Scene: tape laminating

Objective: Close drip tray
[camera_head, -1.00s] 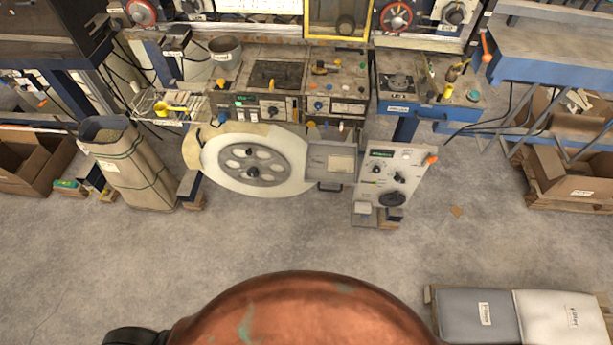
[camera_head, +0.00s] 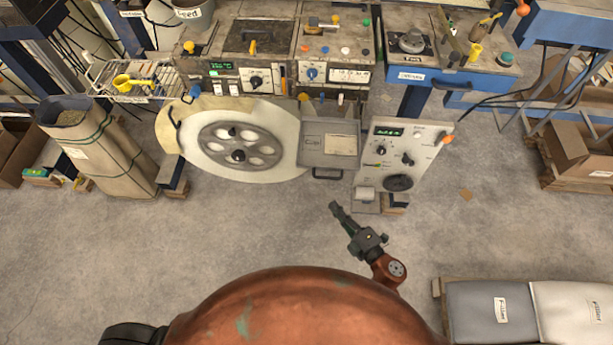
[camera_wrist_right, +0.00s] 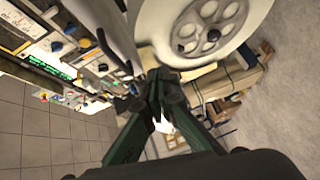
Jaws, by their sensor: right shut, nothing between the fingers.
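A grey tray-like box (camera_head: 328,146) with a dark handle on its front edge juts out from the machine front, between the large reel and the control panel. It looks like the drip tray; how far it is pulled out I cannot tell. My right gripper (camera_head: 335,208) is shut and empty, in front of and below the box's handle, apart from it. In the right wrist view its fingers (camera_wrist_right: 160,84) come together, with the pale reel wheel beyond them. The tray is not clear in that view. My left gripper is out of view.
The pale round reel (camera_head: 238,145) stands left of the tray. The upright control panel (camera_head: 402,155) with knobs stands close on its right. A paper sack (camera_head: 102,150) is at the left. Wrapped filter packs (camera_head: 500,312) lie at the lower right. The floor in front is clear.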

